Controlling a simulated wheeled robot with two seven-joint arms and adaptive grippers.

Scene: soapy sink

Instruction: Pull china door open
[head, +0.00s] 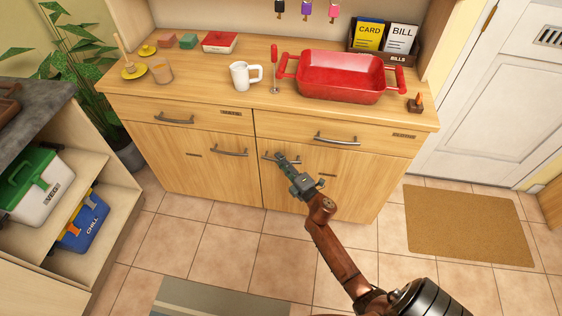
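A wooden sideboard has two drawers above two lower doors. The left lower door (200,175) and the right lower door (335,195) both look closed. Each carries a small label too small to read, so I cannot tell which is the china door. The left door has a metal handle (231,152) near the centre seam, and the right door's handle (268,157) is partly hidden by my gripper. My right gripper (284,160) is at that right handle. Whether its fingers are open or closed around it is too small to tell. My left gripper is not in view.
A red baking dish (342,78), a white mug (241,77) and a card box (372,50) stand on the sideboard top. A shelf unit (85,165) with bins is at left. Tiled floor before the doors is mostly clear, with a brown mat (467,225) at right.

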